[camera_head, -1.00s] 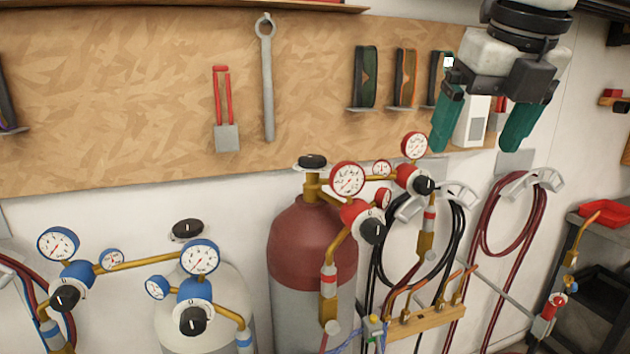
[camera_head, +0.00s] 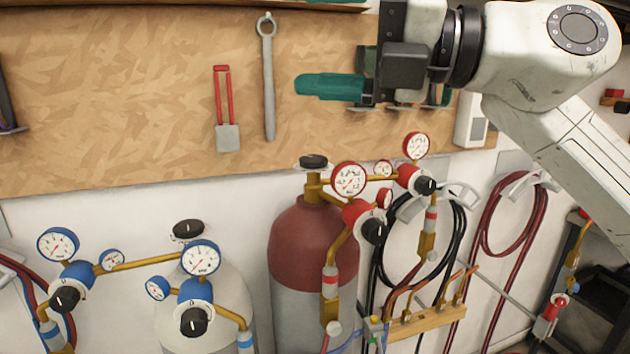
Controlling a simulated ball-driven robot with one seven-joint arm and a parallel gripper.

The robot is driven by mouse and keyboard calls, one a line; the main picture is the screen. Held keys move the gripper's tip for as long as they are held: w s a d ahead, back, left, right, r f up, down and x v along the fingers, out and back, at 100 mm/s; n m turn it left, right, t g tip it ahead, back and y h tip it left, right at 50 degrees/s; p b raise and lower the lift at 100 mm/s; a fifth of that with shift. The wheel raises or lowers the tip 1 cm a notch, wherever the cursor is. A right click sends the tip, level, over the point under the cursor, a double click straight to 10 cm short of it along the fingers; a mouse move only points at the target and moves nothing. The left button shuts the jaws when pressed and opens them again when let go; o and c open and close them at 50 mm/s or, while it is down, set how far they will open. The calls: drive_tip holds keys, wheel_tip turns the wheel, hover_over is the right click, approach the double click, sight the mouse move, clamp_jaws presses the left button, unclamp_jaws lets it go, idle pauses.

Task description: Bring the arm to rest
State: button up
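My gripper (camera_head: 315,43) is at the top of the head view, right of centre, with its fingers pointing left. Its lower teal finger shows in full in front of the pegboard. Only a sliver of the upper finger shows at the top edge. The fingers are wide apart, and I see nothing held between them. My pale arm comes in from the right, bent at a joint in the upper right corner. The gripper partly hides the tape rolls on the board.
A wooden board (camera_head: 110,100) carries a wrench (camera_head: 268,85) and a red-handled tool (camera_head: 226,110), left of my gripper. Below stand a red-topped cylinder (camera_head: 305,245) and a white cylinder (camera_head: 215,320) with gauges. Coiled hoses (camera_head: 505,225) hang at right, near a dark cart (camera_head: 600,300).

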drive_tip(key=w+d+f+m+t+h, duration=0.1)
drive_tip(key=w+d+m+t+h, duration=0.2)
drive_tip(key=d+m+t, duration=0.65)
drive_tip(key=w+d+m+t+h, duration=0.3)
drive_tip(key=d+m+t, duration=0.4)
drive_tip(key=m+t, duration=0.6)
drive_tip(key=w+d+f+m+g+h, duration=0.1)
drive_tip(key=d+f+m+g+h, duration=0.1)
drive_tip(key=d+f+m+h, duration=0.5)
drive_tip(key=w+f+m+g+h, duration=0.1)
drive_tip(key=f+m+g+h, duration=0.25)
drive_tip(key=f, duration=0.65)
drive_tip(key=w+d+f+m+g+h, duration=0.1)
drive_tip(key=d+f+m+g+h, duration=0.1)
drive_tip(key=d+f+m+h, duration=0.5)
drive_tip(key=s+a+f+m+g+y, duration=0.15)
drive_tip(key=s+f+g, duration=0.35)
drive_tip(key=f, duration=0.9)
drive_tip(key=s+a+f+g+y, duration=0.1)
drive_tip(key=s+f+g+y, duration=0.15)
drive_tip(key=s+f, duration=0.8)
drive_tip(key=s+f+g, duration=0.5)
drive_tip(key=s+f, duration=0.4)
drive_tip(key=s, duration=0.2)
drive_tip(key=s+a+f+n+g+y, duration=0.1)
drive_tip(key=s+f+g, duration=0.4)
drive_tip(key=s+f, duration=0.4)
drive_tip(key=s, duration=0.3)
drive_tip(key=shift+s+f+g, duration=0.25)
drive_tip(key=shift+g, duration=0.1)
